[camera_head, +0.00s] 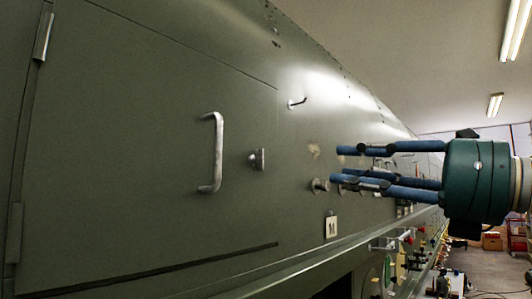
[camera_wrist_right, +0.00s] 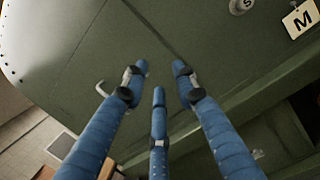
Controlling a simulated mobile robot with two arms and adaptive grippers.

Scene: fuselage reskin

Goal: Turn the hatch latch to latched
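The closed green hatch (camera_head: 130,130) fills the left of the head view, with a pale upright grab handle (camera_head: 217,152) near its right side. A small metal knob (camera_head: 258,159), probably the hatch latch, sticks out just right of the handle. Its turned position is too small to read. My right gripper (camera_head: 343,169) is to the right of the latch and apart from it. Its three blue fingers point left, spread and empty. In the wrist view the right gripper (camera_wrist_right: 158,82) faces green skin with nothing between its fingers. My left gripper is not in view.
A small hook (camera_head: 296,103) sticks out above right of the latch; it seems to show in the wrist view (camera_wrist_right: 100,88). A round knob (camera_head: 320,186) and an "M" tag (camera_head: 331,227) sit near my right fingertips. A ledge (camera_head: 300,265) runs below.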

